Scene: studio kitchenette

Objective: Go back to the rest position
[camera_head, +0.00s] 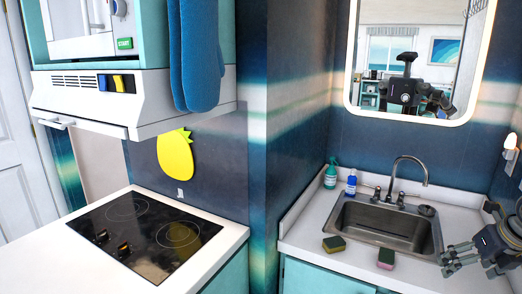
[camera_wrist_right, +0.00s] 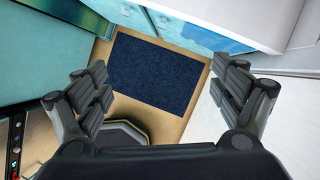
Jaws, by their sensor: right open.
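My right gripper (camera_head: 452,262) is at the right edge of the head view, in front of the right side of the sink counter. In the right wrist view its two fingers (camera_wrist_right: 162,95) are spread wide with nothing between them. That view looks down past the fingers to the floor and a dark blue mat (camera_wrist_right: 158,72). My left gripper does not show directly in the head view.
A steel sink (camera_head: 385,228) with a faucet is set in the white counter (camera_head: 305,228). Two sponges (camera_head: 334,244) and two bottles (camera_head: 331,174) stand around it. A black cooktop (camera_head: 145,235) is at left, under a range hood (camera_head: 85,95). A mirror (camera_head: 415,60) shows my reflection.

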